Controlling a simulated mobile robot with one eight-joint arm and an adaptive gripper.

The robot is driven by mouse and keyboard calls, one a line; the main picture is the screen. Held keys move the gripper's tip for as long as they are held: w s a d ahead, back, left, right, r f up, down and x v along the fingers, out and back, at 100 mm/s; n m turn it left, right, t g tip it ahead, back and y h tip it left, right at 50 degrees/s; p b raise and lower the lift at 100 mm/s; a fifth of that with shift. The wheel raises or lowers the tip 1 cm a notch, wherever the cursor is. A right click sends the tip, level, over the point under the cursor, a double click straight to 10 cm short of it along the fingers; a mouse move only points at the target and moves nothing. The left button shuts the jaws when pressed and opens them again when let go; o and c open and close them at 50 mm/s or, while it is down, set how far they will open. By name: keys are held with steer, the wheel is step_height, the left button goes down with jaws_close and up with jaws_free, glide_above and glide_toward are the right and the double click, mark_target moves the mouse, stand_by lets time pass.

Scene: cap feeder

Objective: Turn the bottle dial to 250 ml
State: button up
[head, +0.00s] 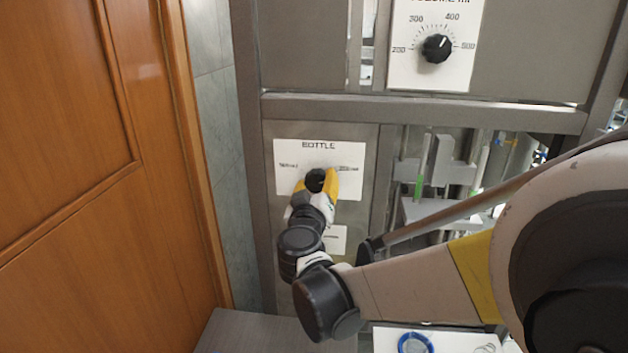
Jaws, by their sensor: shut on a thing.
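The bottle dial (316,179) is a black round knob on a white plate (345,152) headed "BOTTLE". Small labels stand at the left and right of the plate, too small to read surely. My gripper (318,181), with yellow fingers, is shut on the dial, one finger on each side. The fingers and wrist cover the lower part of the dial, and its pointer cannot be made out.
A second black dial (436,48) with a scale of volumes is on the panel above. A grey crossbar (420,112) runs between the panels. A wooden door (85,150) stands close on the left. Machinery with green parts (422,170) is at the right.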

stand_by(0.3)
steer(key=o, duration=1.2)
steer(key=s+a, duration=0.2)
steer(key=s, duration=0.9)
steer(key=shift+s+a, duration=0.15)
steer(key=shift+s, duration=0.2)
